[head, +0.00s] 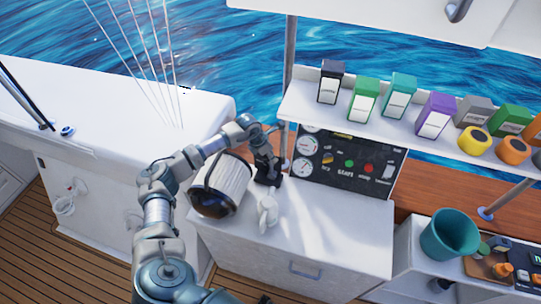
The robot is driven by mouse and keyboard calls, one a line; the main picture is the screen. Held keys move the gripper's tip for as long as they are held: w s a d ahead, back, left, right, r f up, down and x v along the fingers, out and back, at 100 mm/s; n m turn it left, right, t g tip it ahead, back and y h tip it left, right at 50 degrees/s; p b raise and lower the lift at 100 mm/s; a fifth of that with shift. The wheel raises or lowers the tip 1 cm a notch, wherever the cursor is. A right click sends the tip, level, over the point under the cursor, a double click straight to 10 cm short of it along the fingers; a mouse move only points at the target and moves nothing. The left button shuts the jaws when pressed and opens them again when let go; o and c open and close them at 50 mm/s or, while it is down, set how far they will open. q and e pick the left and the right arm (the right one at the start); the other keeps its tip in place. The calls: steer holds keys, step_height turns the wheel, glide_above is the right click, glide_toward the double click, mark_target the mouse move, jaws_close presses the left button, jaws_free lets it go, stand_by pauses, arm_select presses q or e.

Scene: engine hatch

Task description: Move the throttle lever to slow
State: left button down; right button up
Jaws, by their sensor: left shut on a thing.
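My left arm reaches over the white counter (336,230). My left gripper (267,168) is shut at the left end of the dark control panel (346,160). A small dark part (268,181), likely the throttle lever or its base, shows at the fingertips. The fingers hide most of it, so its position and any slow marking cannot be read. The panel carries gauges, a green button, a red button and small switches. My right gripper is not in view.
A small white object (267,211) is in front of the gripper. A shelf (300,107) with boxes and rolls hangs above the panel. A teal bucket (449,236) stands right. The counter's right part is clear.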

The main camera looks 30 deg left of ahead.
arm_select(q)
steer(key=shift+s+a+f, duration=0.1)
steer(key=shift+a+f, duration=0.05)
steer(key=shift+f, duration=0.2)
steer(key=a+b, duration=0.1)
steer(key=a+h+b, duration=0.1)
steer(key=a+b, duration=0.1)
steer(key=s+a+f+h+b, duration=0.1)
steer(key=shift+a, duration=0.3)
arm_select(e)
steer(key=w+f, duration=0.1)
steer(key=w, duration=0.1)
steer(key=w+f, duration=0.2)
arm_select(q)
steer(key=c, duration=0.8)
jaws_free()
steer(key=shift+a, duration=0.1)
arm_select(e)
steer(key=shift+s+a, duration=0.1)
arm_select(q)
steer(key=shift+r, duration=0.1)
steer(key=v, duration=1.1)
steer(key=shift+s+a+r, duration=0.15)
steer(key=shift+s+a, duration=0.2)
steer(key=shift+a, duration=0.05)
